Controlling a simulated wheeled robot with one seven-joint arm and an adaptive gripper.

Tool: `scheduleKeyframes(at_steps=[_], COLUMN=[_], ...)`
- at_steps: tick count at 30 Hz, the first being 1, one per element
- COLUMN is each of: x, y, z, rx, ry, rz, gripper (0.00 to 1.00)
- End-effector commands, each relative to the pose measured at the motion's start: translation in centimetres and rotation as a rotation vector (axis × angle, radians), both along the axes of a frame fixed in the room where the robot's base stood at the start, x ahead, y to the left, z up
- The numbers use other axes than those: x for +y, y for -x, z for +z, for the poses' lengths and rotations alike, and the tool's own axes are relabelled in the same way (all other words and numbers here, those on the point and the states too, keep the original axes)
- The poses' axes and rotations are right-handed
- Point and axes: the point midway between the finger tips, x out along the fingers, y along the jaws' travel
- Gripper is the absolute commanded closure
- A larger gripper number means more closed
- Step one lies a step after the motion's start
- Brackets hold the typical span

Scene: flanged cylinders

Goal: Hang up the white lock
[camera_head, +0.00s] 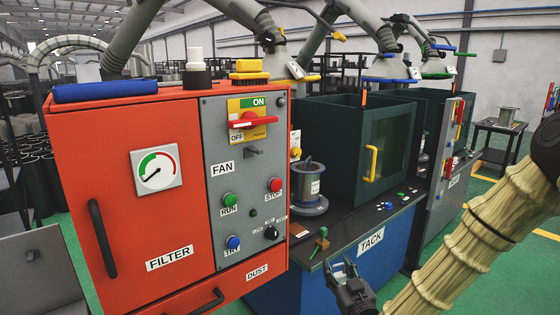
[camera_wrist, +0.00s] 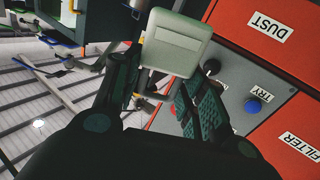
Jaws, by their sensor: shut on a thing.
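The white lock (camera_wrist: 177,42), a pale greenish-white block with a grey shackle, is between the fingers of my gripper (camera_wrist: 160,92) in the wrist view. My gripper is shut on it, around the shackle end; the exact contact is partly hidden. In the head view my gripper (camera_head: 345,270) is low at the front of the blue TACK bench, right of the orange cabinet. I cannot make out the lock there. A small grey bracket (camera_head: 253,152) sticks out of the grey FAN panel (camera_head: 215,120), below the red rotary switch (camera_head: 250,121).
The orange cabinet (camera_head: 120,215) has a black handle (camera_head: 102,238) jutting from its front.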

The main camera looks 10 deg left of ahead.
Motion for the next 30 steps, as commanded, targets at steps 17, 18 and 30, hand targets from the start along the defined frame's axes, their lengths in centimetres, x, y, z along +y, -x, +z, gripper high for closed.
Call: scheduleKeyframes(at_steps=[17,18,30], x=[12.1,12.7,16.0], y=[-0.3,-0.1,1.1], z=[23.7,25.1,31.9], rx=[-0.048,-0.051,-0.065], ry=[0.06,0.064,0.082], rz=[0.35,0.371,0.472], gripper=[0.85,0.85,0.85])
